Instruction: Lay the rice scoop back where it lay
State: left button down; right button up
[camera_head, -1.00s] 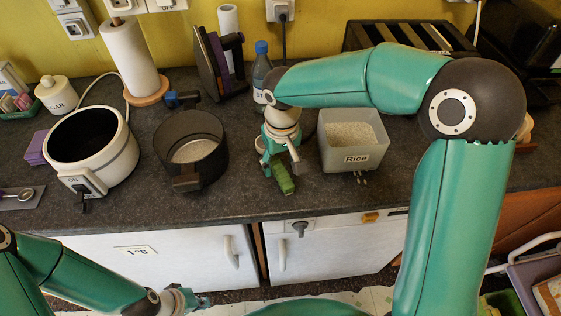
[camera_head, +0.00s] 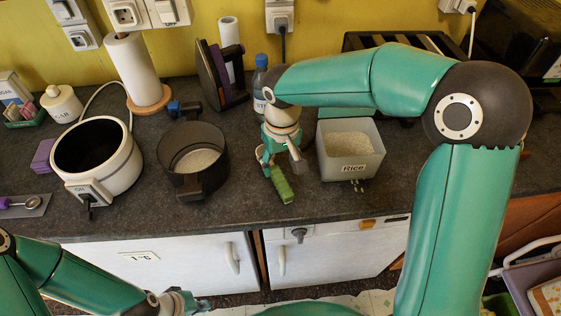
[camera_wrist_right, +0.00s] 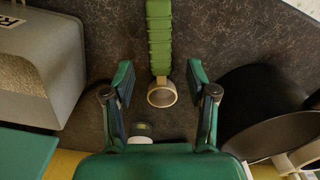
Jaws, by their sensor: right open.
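The rice scoop (camera_head: 281,184), with a green ribbed handle, lies on the counter between the dark pot and the rice container. In the right wrist view its green handle (camera_wrist_right: 160,40) ends in a beige ring-like part between my fingers. My right gripper (camera_head: 280,162) is open above the scoop's far end; in its wrist view the fingers (camera_wrist_right: 160,80) stand apart on both sides with gaps. The rice container (camera_head: 350,167) stands just right of the scoop. My left gripper (camera_head: 196,303) is low, in front of the counter; its jaws are too small to read.
The dark pot (camera_head: 178,178) with rice stands left of the scoop. A white cooker (camera_head: 130,165) is further left. A blue-capped bottle (camera_head: 261,82) stands behind my right gripper. The counter (camera_head: 235,205) in front is clear.

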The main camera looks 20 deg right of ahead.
jog(key=shift+r+p, duration=0.3)
jog(key=shift+r, duration=0.3)
notch_tip(320, 180, up, 12)
jog(key=shift+s, duration=0.15)
dwell(0.4)
jog(key=shift+d+f, duration=0.1)
